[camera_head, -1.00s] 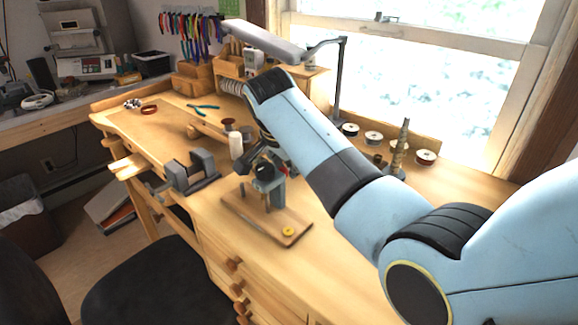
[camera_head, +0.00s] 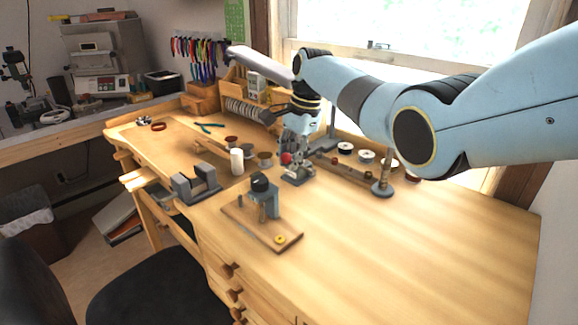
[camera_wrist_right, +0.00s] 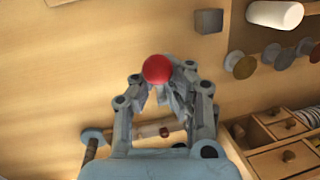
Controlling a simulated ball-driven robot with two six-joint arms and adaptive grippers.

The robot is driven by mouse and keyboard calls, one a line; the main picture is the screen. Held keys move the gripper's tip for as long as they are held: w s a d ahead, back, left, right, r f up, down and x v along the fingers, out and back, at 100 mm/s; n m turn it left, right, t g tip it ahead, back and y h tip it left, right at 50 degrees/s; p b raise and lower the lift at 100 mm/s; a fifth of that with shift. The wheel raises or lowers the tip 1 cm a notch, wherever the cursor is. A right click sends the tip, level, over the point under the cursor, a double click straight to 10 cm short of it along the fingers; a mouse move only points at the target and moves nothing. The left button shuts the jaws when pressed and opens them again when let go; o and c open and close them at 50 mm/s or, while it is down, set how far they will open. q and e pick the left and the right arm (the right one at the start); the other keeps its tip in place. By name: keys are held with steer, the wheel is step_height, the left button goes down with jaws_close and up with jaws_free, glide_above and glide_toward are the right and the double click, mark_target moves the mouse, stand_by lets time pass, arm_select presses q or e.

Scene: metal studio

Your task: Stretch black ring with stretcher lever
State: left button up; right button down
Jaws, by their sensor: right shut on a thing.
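My right gripper (camera_head: 297,165) is above the bench, right of a blue-grey post tool (camera_head: 269,205) on a wooden board. In the right wrist view its fingers (camera_wrist_right: 160,85) close around a red ball (camera_wrist_right: 158,69), which also shows in the head view (camera_head: 286,158). I cannot tell whether a lever hangs from the ball. The post tool has a black round part (camera_head: 260,183) on top; I cannot tell whether that is the black ring. A yellow disc (camera_head: 280,239) sits at the board's front corner. My left gripper is out of view.
A grey vise (camera_head: 196,185) stands left of the board. A white cylinder (camera_head: 237,162) and small round pieces stand behind. A round-based stand (camera_head: 382,189) and several spools (camera_head: 345,148) are right of the gripper. The bench's front right is clear.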

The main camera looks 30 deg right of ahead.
steer(key=shift+w+d+r+g+y, duration=0.2)
steer(key=shift+d+r+g+y, duration=0.1)
steer(key=shift+d+r+y, duration=0.35)
steer(key=shift+w+d+r+y+b, duration=0.1)
steer(key=shift+r+y+b, duration=0.05)
steer(key=shift+y+b, duration=0.25)
steer(key=shift+d+r, duration=0.1)
steer(key=shift+w+d+r, duration=0.2)
steer(key=shift+d+r, duration=0.15)
steer(key=shift+d, duration=0.15)
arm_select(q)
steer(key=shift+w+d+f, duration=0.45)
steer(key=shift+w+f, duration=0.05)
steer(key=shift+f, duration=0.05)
arm_select(e)
steer(key=shift+w+d+r, duration=0.1)
steer(key=shift+d+r, duration=0.05)
steer(key=c, duration=1.5)
jaws_free()
steer(key=shift+s, duration=0.25)
steer(key=o, duration=0.4)
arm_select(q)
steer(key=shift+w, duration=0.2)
